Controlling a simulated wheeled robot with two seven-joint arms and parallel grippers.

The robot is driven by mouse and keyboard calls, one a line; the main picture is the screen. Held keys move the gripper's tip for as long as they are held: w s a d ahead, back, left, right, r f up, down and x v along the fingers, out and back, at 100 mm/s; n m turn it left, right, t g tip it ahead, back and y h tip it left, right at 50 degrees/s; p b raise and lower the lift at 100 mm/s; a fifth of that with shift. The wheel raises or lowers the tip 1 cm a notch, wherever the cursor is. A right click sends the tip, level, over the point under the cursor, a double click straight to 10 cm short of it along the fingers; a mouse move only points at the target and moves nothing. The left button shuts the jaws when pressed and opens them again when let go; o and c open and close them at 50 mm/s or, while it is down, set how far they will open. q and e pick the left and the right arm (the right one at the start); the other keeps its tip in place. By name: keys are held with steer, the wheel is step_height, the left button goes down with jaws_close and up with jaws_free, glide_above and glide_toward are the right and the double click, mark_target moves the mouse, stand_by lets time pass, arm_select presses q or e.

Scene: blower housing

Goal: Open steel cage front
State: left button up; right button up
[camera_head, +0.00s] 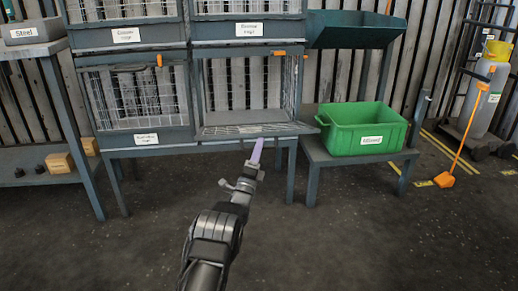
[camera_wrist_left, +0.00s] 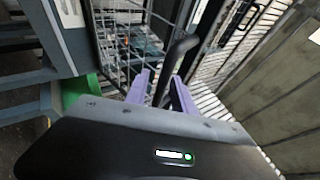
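The lower right cage (camera_head: 299,88) stands open in the head view. Its mesh front (camera_head: 240,131) is folded down and lies nearly flat at the bottom of the opening. My left gripper (camera_head: 257,152), with purple fingers, is at the outer edge of this front. In the left wrist view, the left gripper's fingers (camera_wrist_left: 162,82) stand apart, with a dark curved handle (camera_wrist_left: 182,50) between them. Gaps seem to show beside the handle, so the fingers look open around it. The label on this cage's front is not visible. My right gripper is not in view.
A closed cage (camera_head: 137,100) adjoins on the left, with more cages above. A green bin (camera_head: 362,127) stands on a low stand at the right, below a dark green tray (camera_head: 350,30). A bench (camera_head: 40,167) with wooden blocks is at the left. The floor in front is clear.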

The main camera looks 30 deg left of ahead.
arm_select(q)
steer(key=shift+s+d+r, duration=0.1)
steer(key=shift+r, duration=0.05)
steer(key=s+d+f, duration=0.1)
steer(key=s+d, duration=0.1)
steer(key=s, duration=1.2)
steer(key=shift+d+f, duration=0.25)
steer(key=shift+f, duration=0.1)
steer(key=shift+s, duration=0.1)
